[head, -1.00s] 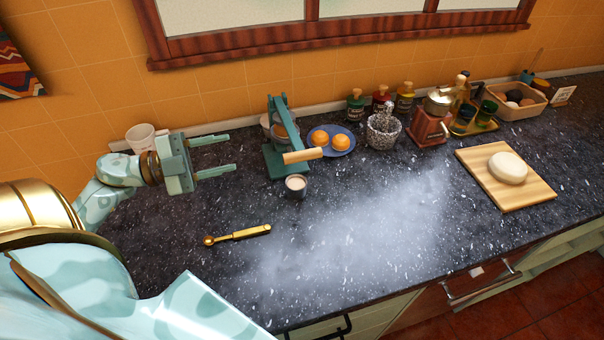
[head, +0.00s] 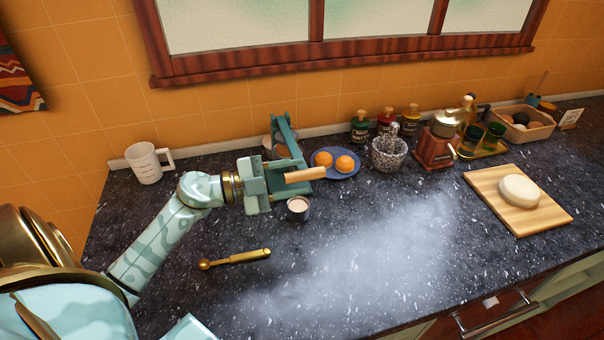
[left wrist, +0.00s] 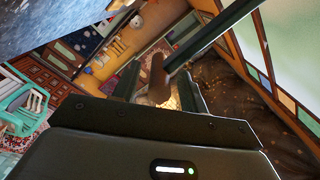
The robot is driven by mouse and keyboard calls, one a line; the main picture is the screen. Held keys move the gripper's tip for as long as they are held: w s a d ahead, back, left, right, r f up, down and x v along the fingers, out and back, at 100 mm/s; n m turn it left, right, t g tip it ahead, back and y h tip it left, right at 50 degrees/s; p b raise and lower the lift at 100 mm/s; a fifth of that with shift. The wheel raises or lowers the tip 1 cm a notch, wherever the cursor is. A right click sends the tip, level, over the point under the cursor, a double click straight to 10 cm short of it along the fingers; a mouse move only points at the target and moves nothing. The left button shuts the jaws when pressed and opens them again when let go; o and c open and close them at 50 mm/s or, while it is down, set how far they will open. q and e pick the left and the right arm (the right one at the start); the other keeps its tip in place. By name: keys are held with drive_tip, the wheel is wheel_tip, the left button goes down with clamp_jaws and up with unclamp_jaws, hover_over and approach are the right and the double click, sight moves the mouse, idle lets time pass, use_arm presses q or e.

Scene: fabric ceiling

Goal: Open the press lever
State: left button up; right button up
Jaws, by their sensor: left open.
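The teal press (head: 284,132) stands at the back of the dark counter, its lever slanting forward and ending in a pale wooden handle (head: 306,174). My left gripper (head: 300,177) is open at the press, with its fingers pointing right, one on each side of the handle. In the left wrist view the brown handle (left wrist: 157,76) shows between the two spread fingers (left wrist: 158,88), and the teal lever bar (left wrist: 212,34) runs off to the upper right. I cannot tell whether a finger touches the handle. My right gripper is not in view.
A small cup (head: 298,208) stands just below the handle. A white mug (head: 148,163) stands left. A gold scoop (head: 236,259) lies in front. The counter's front middle is clear.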

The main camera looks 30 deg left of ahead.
use_arm(q)
drive_tip(key=shift+x, duration=1.15)
drive_tip(key=shift+s, duration=0.1)
drive_tip(key=shift+c, duration=0.3)
